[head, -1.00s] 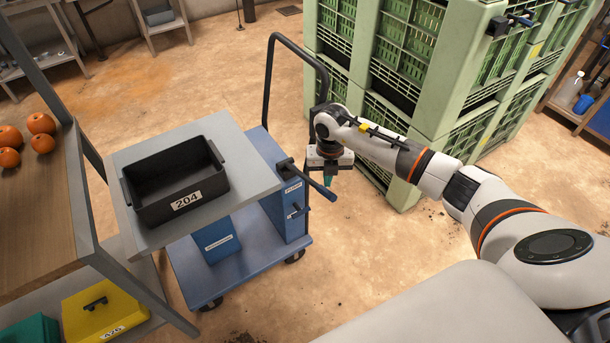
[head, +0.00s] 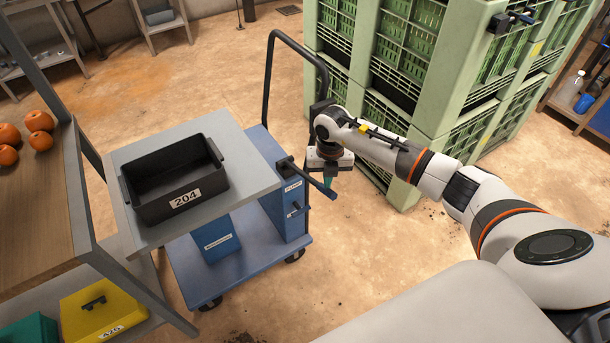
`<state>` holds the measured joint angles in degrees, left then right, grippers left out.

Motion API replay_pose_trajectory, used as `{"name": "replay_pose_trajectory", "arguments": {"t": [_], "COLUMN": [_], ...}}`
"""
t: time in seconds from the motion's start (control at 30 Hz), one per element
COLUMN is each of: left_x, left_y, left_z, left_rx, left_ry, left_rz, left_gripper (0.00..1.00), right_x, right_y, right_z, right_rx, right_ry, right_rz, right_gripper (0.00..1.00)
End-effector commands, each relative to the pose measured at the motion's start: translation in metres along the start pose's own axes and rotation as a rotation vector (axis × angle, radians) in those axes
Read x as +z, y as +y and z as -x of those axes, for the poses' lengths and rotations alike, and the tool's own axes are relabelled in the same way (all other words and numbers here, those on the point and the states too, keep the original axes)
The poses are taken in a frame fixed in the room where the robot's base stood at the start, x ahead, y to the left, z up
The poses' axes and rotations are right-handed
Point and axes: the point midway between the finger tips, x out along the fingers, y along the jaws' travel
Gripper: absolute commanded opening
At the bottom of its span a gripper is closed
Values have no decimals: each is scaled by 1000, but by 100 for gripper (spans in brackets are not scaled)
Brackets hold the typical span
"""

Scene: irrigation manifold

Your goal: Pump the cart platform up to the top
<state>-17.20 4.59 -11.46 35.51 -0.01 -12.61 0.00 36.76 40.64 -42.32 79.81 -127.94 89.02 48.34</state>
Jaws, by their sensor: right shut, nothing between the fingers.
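The blue lift cart (head: 240,262) stands on the floor at the middle left. Its grey platform (head: 252,180) is raised above the blue base and carries a black crate (head: 176,182) marked 204. The pump lever (head: 318,186) sticks out to the right from the blue pump housing (head: 287,212), tilted down toward its tip. My right gripper (head: 328,181) is shut and empty, pointing down at the outer end of the lever. Whether it touches the lever I cannot tell. My left gripper is not in view.
Stacked green crates (head: 425,90) stand close behind my right arm. A wooden-topped table (head: 35,210) with several orange fruits is at the left, near the platform, with a yellow box (head: 103,308) below. Open floor lies right of the cart.

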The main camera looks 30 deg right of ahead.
Motion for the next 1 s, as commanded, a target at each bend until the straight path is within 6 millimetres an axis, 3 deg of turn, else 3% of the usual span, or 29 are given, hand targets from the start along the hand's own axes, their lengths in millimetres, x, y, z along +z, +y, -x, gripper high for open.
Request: {"name": "replay_pose_trajectory", "arguments": {"t": [0.03, 0.8, 1.0], "left_x": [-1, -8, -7], "left_y": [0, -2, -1], "left_z": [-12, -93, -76], "left_rx": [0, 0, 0], "left_ry": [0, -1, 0], "left_rz": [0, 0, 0], "left_gripper": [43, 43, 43], "right_x": [0, 0, 0], "right_y": [0, 0, 0], "right_z": [-15, -123, -104], "right_rx": [1, -1, -1], "right_ry": [-1, 0, 2], "right_rz": [0, 0, 0], "right_gripper": [0, 0, 0]}}
